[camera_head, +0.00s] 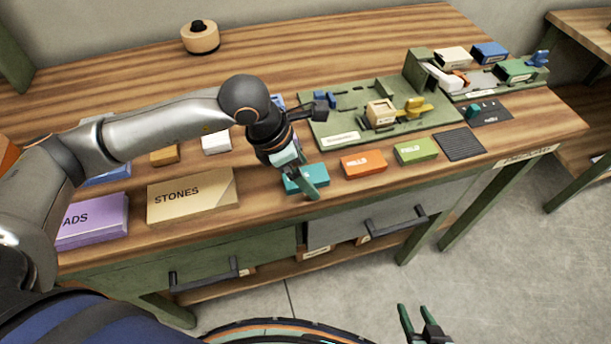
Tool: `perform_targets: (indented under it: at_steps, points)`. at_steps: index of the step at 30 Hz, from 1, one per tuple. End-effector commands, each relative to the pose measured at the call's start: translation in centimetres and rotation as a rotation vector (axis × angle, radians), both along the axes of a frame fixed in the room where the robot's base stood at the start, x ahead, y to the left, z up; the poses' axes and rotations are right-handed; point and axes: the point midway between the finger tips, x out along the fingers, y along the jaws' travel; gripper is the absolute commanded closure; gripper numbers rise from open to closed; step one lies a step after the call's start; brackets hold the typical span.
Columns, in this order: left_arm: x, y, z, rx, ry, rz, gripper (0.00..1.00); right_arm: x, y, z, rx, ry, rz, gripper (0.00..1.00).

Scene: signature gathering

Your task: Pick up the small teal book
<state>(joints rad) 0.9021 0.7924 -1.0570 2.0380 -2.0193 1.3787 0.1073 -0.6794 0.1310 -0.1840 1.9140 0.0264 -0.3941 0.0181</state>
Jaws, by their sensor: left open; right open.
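The small teal book (319,173) lies flat near the front edge of the wooden workbench, left of the orange book. My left gripper (302,184) reaches down over it from the left, with its fingers open at the book's left part. The fingers and wrist hide that part, and I cannot tell whether they touch the book. My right gripper (420,318) is open and empty, low in the view, in front of the bench and over the floor.
An orange book (363,162) and a green book (416,151) lie to the right, beside a dark ribbed mat (460,144). A large tan STONES block (192,196) lies left. A green fixture board (350,128) stands behind. Drawer handles (396,220) stick out from the bench front.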

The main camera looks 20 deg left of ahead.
Motion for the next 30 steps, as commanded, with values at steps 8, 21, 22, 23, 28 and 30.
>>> perform_targets:
  at_steps: [8,21,22,23,28,30]
  points:
    - [0.02,0.01,-0.26,0.001,-0.001,0.0,0.09,-0.01,0.01,-0.51,0.0,0.0,0.0,0.5]
    - [0.01,0.01,-0.21,0.0,0.0,0.0,0.53,0.0,0.0,-0.46,0.0,0.0,0.0,0.5]
    - [0.01,0.01,-0.21,0.0,0.0,0.0,0.56,0.0,0.0,-0.46,0.0,0.0,0.0,0.5]
    - [0.01,0.01,-0.21,0.0,0.0,0.0,0.59,0.0,0.0,-0.46,0.0,0.0,0.0,0.5]
    - [0.0,0.0,-0.21,0.0,0.0,0.0,0.79,0.01,0.01,-0.47,0.0,0.0,0.0,0.5]
    - [0.0,0.0,-0.22,0.0,0.0,0.0,0.86,0.01,0.01,-0.47,0.0,0.0,0.0,0.5]
